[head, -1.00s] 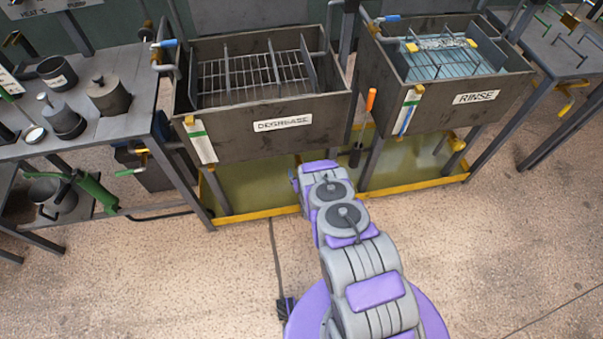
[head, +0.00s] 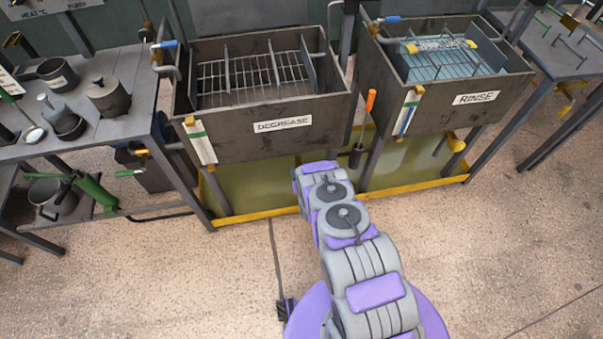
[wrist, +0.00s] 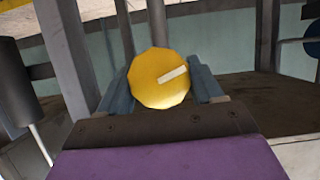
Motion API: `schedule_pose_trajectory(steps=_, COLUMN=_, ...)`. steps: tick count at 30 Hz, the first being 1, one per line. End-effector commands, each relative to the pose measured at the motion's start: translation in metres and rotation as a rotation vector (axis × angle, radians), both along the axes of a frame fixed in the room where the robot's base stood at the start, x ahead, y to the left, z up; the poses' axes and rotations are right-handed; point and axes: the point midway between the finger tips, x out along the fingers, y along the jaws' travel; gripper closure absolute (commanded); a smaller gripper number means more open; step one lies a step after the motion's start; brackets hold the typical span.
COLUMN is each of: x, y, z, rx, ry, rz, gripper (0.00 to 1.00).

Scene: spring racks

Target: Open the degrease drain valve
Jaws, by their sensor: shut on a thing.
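The degrease tank (head: 225,145) stands left of centre in the head view, with a white DEGREASE label on its front. My arm reaches to just below its lower right front edge. In the wrist view my gripper (wrist: 163,82) is shut on a round yellow knob (wrist: 155,75), with one blue-grey jaw at each side. The knob's face bears a short white mark, tilted slightly up to the right. I take the knob to be the degrease drain valve. In the head view the knob and jaws are hidden behind my arm's end.
The rinse tank (head: 430,115) stands to the right, with a yellow knob (head: 457,145) beneath it. An orange-handled tool (head: 371,102) hangs between the tanks. A yellow-edged tray (head: 400,190) lies below. Grey posts (wrist: 65,50) stand close behind the knob.

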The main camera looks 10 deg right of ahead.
Motion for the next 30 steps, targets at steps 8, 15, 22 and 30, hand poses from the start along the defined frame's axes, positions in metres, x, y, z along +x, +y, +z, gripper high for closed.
schedule_pose_trajectory(steps=8, x=0.0002, y=0.0013, z=0.0005, rx=-0.092, ry=-0.001, rz=0.002, gripper=0.65)
schedule_pose_trajectory(steps=15, x=0.0002, y=0.0014, z=0.0006, rx=-0.092, ry=-0.001, rz=0.002, gripper=0.32)
schedule_pose_trajectory(steps=22, x=0.0002, y=0.0010, z=0.0004, rx=-0.092, ry=0.000, rz=0.001, gripper=0.10)
schedule_pose_trajectory(steps=30, x=-0.0007, y=0.0009, z=0.0007, rx=-0.092, ry=0.000, rz=0.001, gripper=0.10)
